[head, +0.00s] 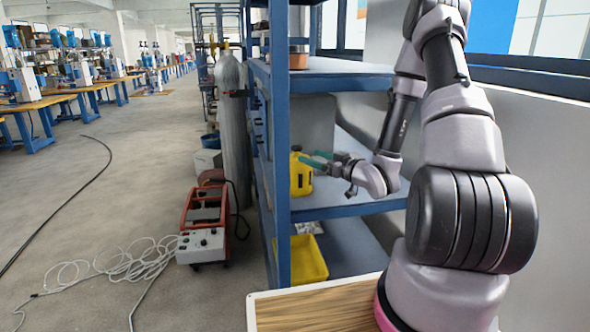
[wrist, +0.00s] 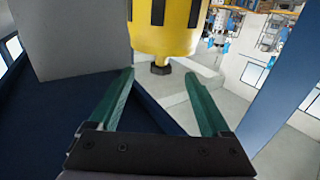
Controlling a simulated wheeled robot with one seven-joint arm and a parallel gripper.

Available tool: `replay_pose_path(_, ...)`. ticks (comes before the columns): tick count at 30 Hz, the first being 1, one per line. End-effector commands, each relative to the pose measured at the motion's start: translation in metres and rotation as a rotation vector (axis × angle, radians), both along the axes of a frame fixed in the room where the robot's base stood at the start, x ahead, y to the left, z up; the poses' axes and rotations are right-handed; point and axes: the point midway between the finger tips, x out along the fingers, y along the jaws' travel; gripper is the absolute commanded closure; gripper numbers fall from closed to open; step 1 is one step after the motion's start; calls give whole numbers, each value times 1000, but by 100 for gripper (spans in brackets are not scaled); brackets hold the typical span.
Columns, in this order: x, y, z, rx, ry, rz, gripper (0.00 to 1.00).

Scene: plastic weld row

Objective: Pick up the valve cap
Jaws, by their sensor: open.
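The valve cap (wrist: 160,68) is a small dark knob on the end of a yellow container (wrist: 165,30), which has black marks on its side. The container stands on a shelf in the head view (head: 302,178), with the small dark cap on its top (head: 296,148). My gripper (head: 312,158) reaches in from the right, near the container's top. In the wrist view its two teal fingers are open (wrist: 158,73), and the cap appears between the fingertips. I see no contact with the cap. The exact depth gap cannot be told.
A blue shelving rack (head: 282,140) surrounds the container, with a front upright close to it. A grey box (head: 310,120) stands behind. A yellow bin (head: 308,258) sits on the level below. A grey gas cylinder (head: 232,120) and a red welding machine (head: 205,220) stand outside, left.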

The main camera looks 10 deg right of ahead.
Motion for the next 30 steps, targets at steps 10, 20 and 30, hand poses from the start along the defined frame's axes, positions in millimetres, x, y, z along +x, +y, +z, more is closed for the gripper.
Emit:
replay_pose_path(10,40,28,0,1,-4,4,19)
replay_pose_path(20,71,52,-2,0,-4,4,19)
replay_pose_path(30,86,60,-2,0,-2,1,19)
